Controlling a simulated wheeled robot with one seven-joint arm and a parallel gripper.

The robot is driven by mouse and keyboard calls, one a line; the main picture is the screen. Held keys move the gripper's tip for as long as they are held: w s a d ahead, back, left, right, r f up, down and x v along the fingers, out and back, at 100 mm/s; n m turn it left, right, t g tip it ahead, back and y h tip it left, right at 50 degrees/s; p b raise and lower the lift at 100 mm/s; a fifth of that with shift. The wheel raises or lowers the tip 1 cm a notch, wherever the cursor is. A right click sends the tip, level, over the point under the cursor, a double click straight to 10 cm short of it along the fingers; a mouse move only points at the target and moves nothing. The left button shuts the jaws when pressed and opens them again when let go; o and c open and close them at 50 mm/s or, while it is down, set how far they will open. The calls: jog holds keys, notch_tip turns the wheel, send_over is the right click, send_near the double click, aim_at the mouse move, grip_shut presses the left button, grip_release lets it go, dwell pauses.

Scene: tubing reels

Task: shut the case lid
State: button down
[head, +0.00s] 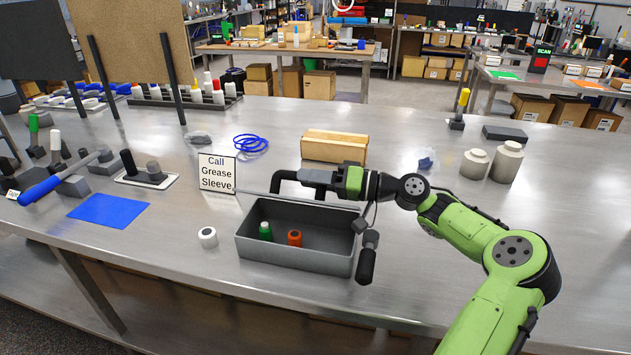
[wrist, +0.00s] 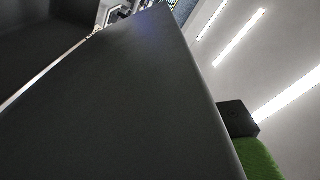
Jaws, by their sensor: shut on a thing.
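The case (head: 295,256) is a dark grey open box near the front of the metal table. A green reel (head: 265,231) and an orange reel (head: 295,238) stand inside. The case lid (head: 255,193) shows in the head view only as a thin edge along the case's back side, so its exact tilt is hard to tell. My gripper (head: 284,187) is at that edge, behind and above the case, shut on the lid. In the wrist view a large dark panel, apparently the lid (wrist: 140,100), fills the middle; the fingertips are not clear there.
A white reel (head: 207,237) stands left of the case. A sign (head: 217,173) stands at its back left corner. A dark-handled tool (head: 366,266) is close to its right side. A wooden block (head: 334,146) lies behind my gripper.

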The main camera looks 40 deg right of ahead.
jog(key=shift+s+a+f+n+b, duration=0.55)
jog(key=shift+a+n+b, duration=0.2)
jog(key=shift+n+b, duration=0.15)
jog(key=c, duration=1)
grip_release()
jog(key=shift+s+r, duration=0.1)
jog(key=shift+s, duration=0.05)
jog(key=shift+o, duration=0.2)
notch_tip(320, 180, up, 10)
jog(key=p, duration=0.3)
jog(key=shift+p, duration=0.35)
